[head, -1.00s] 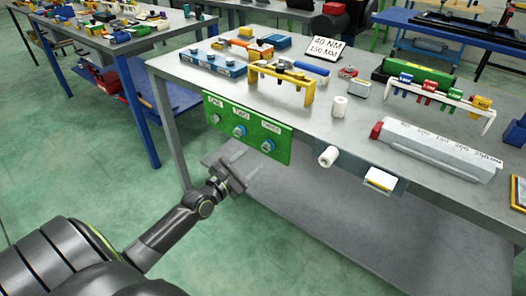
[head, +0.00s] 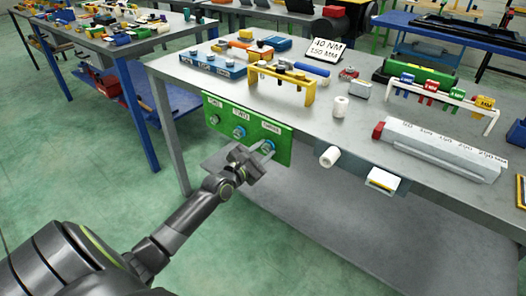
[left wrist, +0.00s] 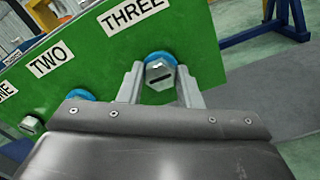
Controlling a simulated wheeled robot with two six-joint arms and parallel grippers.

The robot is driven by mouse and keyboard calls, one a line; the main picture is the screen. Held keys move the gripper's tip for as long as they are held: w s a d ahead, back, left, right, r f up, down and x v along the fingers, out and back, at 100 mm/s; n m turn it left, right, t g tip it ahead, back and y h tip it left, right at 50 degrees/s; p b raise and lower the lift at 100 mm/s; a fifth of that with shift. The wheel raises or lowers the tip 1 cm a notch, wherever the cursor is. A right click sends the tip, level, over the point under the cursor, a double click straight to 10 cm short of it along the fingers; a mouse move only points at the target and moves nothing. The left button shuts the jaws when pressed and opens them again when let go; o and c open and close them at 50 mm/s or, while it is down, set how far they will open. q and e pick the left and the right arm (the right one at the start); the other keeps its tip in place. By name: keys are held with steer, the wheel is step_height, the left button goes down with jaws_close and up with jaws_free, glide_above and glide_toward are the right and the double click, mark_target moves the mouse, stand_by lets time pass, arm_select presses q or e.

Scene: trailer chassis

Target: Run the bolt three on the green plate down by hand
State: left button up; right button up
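The green plate (head: 250,128) hangs upright on the front edge of the grey bench, with bolts under the labels ONE, TWO and THREE. Bolt three (left wrist: 160,74) has a silver hex head with a dark slot and a blue ring behind it. My left gripper (left wrist: 160,72) is at bolt three, with one finger on each side of the head. The fingers look open, with slight gaps beside the head. In the head view the left gripper (head: 262,154) partly covers this bolt (head: 268,145). My right gripper is not in view.
A yellow rack (head: 283,82) and a blue block with several studs (head: 212,65) stand on the bench above. Open floor lies left of the bench.

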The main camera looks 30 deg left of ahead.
arm_select(q)
steer(key=c, duration=0.5)
steer(key=shift+c, duration=0.2)
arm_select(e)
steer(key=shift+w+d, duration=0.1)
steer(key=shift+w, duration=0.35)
arm_select(q)
steer(key=shift+m, duration=0.3)
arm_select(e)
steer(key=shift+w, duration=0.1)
